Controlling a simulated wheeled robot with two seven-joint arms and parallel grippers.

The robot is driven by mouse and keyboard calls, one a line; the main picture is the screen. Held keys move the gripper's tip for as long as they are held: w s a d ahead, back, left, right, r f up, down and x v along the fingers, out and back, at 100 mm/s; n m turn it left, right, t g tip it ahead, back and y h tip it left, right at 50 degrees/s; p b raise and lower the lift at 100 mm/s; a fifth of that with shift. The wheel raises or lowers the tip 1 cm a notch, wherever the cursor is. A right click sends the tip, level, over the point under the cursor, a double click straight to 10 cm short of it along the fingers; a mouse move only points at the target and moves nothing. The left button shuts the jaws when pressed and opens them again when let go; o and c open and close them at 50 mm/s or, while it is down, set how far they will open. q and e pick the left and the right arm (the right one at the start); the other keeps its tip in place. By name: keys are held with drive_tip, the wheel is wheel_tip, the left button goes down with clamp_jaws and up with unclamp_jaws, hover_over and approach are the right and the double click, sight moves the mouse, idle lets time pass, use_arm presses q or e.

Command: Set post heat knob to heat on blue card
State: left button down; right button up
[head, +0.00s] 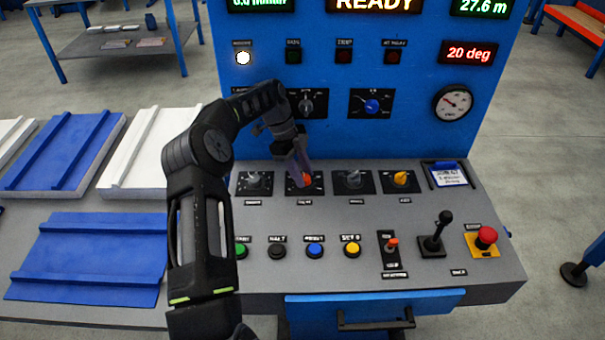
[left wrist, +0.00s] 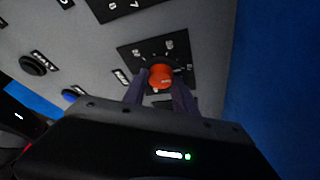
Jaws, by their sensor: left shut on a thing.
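The red-orange knob (head: 306,179) sits on a black dial plate in the row of knobs on the console. It also shows in the left wrist view (left wrist: 161,76), with small markings around it that I cannot read. My left gripper (head: 300,172) reaches down to this knob and is shut on it, one finger on each side in the left wrist view (left wrist: 160,92). The blue card (head: 448,174) lies in a dark holder at the right of the console; its print is too small to read. My right gripper is not in view.
Beside the held knob are grey knobs (head: 254,180) and (head: 353,181) and a yellow knob (head: 401,179). Several push buttons, a black lever (head: 436,236) and a red emergency button (head: 487,236) stand in front. An upright blue panel (head: 410,138) rises behind.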

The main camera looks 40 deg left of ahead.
use_arm(q)
drive_tip(key=c, duration=1)
unclamp_jaws()
